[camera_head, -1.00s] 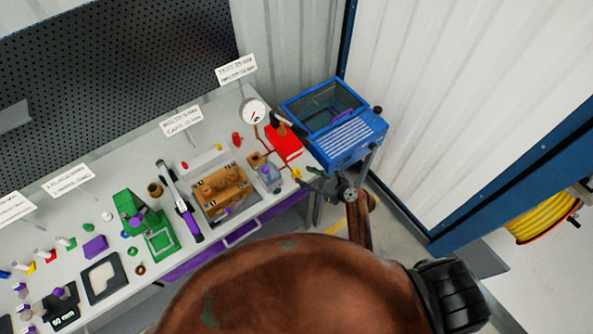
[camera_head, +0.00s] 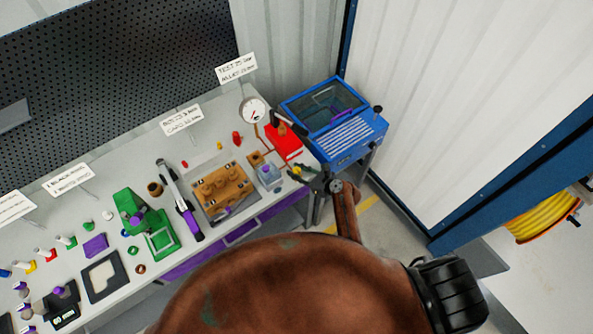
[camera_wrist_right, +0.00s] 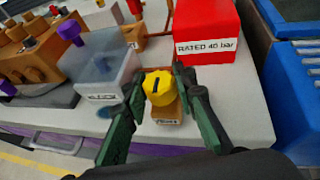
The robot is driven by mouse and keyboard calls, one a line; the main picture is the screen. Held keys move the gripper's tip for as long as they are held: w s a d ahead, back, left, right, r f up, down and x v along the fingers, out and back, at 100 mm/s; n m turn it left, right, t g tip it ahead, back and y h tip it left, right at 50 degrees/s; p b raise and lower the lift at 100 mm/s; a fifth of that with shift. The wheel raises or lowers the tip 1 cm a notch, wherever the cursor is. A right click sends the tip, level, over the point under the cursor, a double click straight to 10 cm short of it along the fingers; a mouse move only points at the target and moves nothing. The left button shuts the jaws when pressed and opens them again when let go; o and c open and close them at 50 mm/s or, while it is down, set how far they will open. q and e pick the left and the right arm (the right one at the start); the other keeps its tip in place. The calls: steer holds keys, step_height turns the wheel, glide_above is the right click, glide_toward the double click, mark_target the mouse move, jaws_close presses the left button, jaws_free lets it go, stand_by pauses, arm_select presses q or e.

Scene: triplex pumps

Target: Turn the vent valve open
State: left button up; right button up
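The vent valve appears as a yellow knob (camera_wrist_right: 160,87) with a dark slot on top, on a small orange-brown base with a label too blurred to read. In the head view the yellow knob (camera_head: 297,170) is at the bench's right end. My right gripper (camera_wrist_right: 157,88) is open, one dark green finger on each side of the knob. I cannot tell whether either finger touches it. In the head view my right gripper (camera_head: 304,173) is partly hidden by its own wrist. My left gripper is not in view.
A clear box (camera_wrist_right: 98,66) with a purple knob stands close left of the valve. A red box (camera_wrist_right: 207,32) marked "RATED 40 bar" is behind it. A blue machine (camera_head: 345,145) stands to the right. A pressure gauge (camera_head: 253,111) and brown pump block (camera_head: 221,187) are on the bench.

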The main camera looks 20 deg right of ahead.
jaws_close()
steer(key=n+g+y, duration=0.3)
steer(key=shift+w+d+n+b, duration=0.1)
steer(key=shift+d+n+b, duration=0.05)
steer(key=shift+n+b, duration=0.25)
steer(key=n+g+y+b, duration=0.2)
steer(key=n+g, duration=0.1)
steer(key=g, duration=0.1)
steer(key=shift+n, duration=0.3)
steer(key=n+g+b, duration=0.4)
steer(key=g+b, duration=0.1)
steer(key=b, duration=0.2)
steer(key=n+g+h+b, duration=0.1)
steer(key=n+g+b, duration=0.4)
steer(key=b, duration=0.2)
steer(key=shift+s+f+g, duration=0.2)
steer(key=shift+g, duration=0.1)
steer(key=shift+s+r+n+g+h+b, duration=0.15)
steer(key=shift+n+g+h+b, duration=0.5)
steer(key=shift+b, duration=0.55)
steer(key=shift+n+y, duration=0.25)
